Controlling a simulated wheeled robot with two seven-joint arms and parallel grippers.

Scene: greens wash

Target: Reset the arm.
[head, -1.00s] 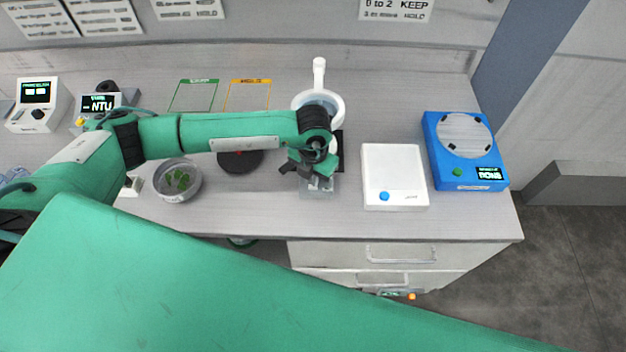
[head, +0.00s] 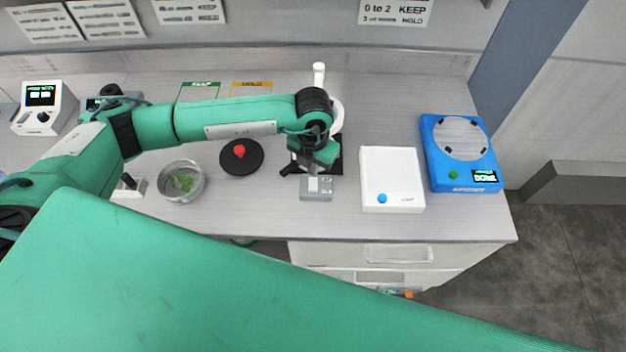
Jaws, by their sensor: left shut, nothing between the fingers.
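My green left arm reaches in from the left across the bench. Its gripper (head: 300,168) is shut and empty, above the bench just behind a small grey box (head: 317,188). It hangs in front of a white-handled vessel (head: 319,76), which the arm's wrist mostly hides. My right gripper is not in view.
A glass bowl with green leaves (head: 181,196) and a black disc with a red knob (head: 239,152) stand left of the gripper. A white box with a blue button (head: 391,170) and a blue device with a round plate (head: 461,150) stand to the right. The bench's front right is clear.

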